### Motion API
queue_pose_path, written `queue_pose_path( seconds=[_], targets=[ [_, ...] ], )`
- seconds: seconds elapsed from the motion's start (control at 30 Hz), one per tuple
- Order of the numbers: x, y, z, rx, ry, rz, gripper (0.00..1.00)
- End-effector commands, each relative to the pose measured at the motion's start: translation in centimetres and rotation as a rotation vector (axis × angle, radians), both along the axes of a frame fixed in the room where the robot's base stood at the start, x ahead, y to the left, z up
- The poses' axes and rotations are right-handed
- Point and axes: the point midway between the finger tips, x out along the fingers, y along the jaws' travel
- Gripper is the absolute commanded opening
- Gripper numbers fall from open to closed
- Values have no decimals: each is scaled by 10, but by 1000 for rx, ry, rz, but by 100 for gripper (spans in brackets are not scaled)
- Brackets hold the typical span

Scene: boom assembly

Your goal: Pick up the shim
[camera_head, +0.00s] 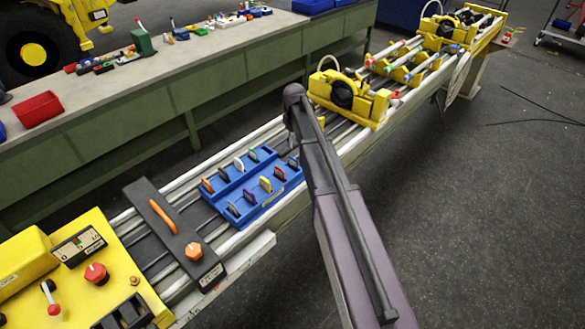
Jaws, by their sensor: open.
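Several small coloured tabs stand upright in slots of a blue tray (262,207) on the silver rails; they look like shims. The back row has an orange tab (207,186), a dark one, a white one (239,164) and a green one (254,155). The front row has dark tabs, a yellow tab (265,184), a red tab (279,173) and a grey one beside my arm. Which one is the task's shim I cannot tell. My arm rises from the bottom right, close to the tray's right end. My gripper does not show.
A black plate with an orange handle and knob (193,251) lies left of the tray. A yellow control box (96,273) is at bottom left. Yellow clamp fixtures (349,95) sit further along the rails. A green-sided bench (150,120) stands behind; the right floor is mostly clear.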

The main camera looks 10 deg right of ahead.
Motion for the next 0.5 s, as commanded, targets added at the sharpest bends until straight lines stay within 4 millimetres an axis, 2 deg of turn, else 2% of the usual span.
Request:
queue_pose_path(
  seconds=[0.03, 0.5],
  targets=[
    [0, 0, -8, 0, 0, 0, 46],
    [0, 0, -44, 0, 0, 0, 46]
  ],
)
